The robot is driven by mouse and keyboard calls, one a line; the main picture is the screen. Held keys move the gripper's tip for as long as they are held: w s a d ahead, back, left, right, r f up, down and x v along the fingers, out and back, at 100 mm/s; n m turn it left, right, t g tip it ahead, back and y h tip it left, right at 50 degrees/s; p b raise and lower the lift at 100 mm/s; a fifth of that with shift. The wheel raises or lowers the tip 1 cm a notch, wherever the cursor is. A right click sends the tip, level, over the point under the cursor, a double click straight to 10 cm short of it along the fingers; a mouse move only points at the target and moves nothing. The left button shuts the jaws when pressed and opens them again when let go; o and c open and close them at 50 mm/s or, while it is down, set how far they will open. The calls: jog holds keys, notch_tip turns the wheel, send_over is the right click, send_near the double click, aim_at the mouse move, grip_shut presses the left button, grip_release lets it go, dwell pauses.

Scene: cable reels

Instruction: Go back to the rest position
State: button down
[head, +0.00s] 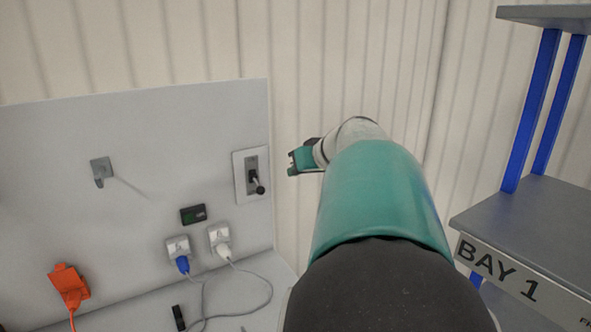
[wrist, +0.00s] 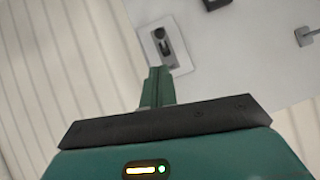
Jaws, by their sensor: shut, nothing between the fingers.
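My gripper (head: 294,163) is raised in front of the wall panel, just right of a lever switch (head: 254,178) in the head view. In the wrist view the green fingers of my gripper (wrist: 158,78) are together and empty. The switch, on a pale plate, shows just beyond them in the wrist view (wrist: 163,46). Its black handle points down and outward in the head view. The fingers look apart from the switch, though the gap is hard to judge. My green and white arm hides part of the wall behind it.
The grey panel (head: 130,125) carries a hook (head: 102,171), a small black display (head: 193,214) and two sockets with a blue plug (head: 182,264) and a white plug (head: 223,250). An orange plug (head: 69,286) is at left. A blue-posted shelf (head: 530,215) marked BAY 1 stands at right.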

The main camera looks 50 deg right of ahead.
dwell(0.3)
jog(key=a+f+n+g+y, duration=0.1)
jog(key=a+f, duration=0.1)
jog(key=a, duration=0.8)
jog(key=a+f+n+g+y, duration=0.1)
jog(key=a+f+g, duration=0.15)
jog(key=a, duration=0.75)
jog(key=s+a+f+n+g, duration=0.1)
jog(key=s+a+f, duration=0.4)
jog(key=a, duration=0.3)
jog(key=s+a+f+n, duration=0.1)
jog(key=s+a+f, duration=0.4)
jog(key=a, duration=0.4)
jog(key=shift+s+a+g, duration=0.2)
jog(key=shift+s+g, duration=0.15)
jog(key=shift+s, duration=0.5)
